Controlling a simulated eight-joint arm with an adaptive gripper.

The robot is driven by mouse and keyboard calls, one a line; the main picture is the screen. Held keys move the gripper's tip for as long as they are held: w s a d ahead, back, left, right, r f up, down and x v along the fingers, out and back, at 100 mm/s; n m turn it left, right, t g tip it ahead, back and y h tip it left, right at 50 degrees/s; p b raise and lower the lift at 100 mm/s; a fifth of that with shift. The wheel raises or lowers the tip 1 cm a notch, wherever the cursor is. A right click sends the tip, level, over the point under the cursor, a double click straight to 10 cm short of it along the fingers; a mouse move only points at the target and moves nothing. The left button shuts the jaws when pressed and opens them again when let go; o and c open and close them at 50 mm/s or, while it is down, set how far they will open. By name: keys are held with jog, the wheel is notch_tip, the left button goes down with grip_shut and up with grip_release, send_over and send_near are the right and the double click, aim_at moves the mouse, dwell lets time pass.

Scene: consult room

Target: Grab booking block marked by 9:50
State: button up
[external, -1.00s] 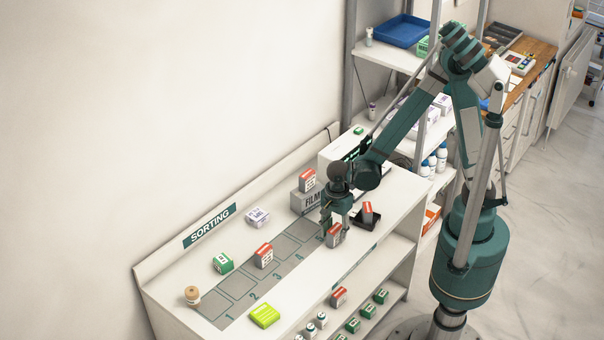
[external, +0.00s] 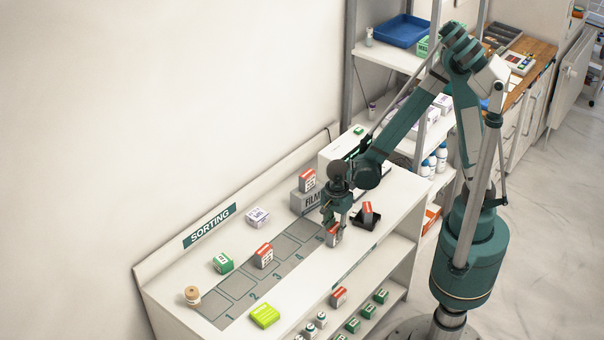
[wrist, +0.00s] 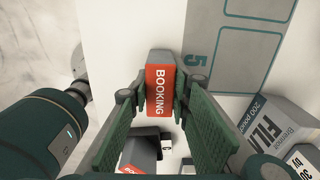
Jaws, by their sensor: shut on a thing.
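A red-topped block marked BOOKING (wrist: 159,90) is between the pads of my gripper (external: 334,236), which is shut on it at the counter's front side, near slot 5. The block's time marking is not visible. Other similar red-and-white blocks show in the external view: one (external: 307,180) on the grey FILM box, one (external: 367,210) in a small black tray, one (external: 264,254) on the slot strip, and one (external: 339,296) at the lower shelf. Their times are too small to read.
The FILM box (wrist: 275,125) is close to my gripper. The black tray (external: 372,224) stands just right of it. A green-and-white block (external: 222,262), a purple-and-white box (external: 258,217), a lime pad (external: 265,315) and a cork-coloured stopper (external: 192,294) are farther left on the counter.

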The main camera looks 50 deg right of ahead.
jog(key=shift+r+p, duration=0.6)
jog(key=shift+r, duration=4.15)
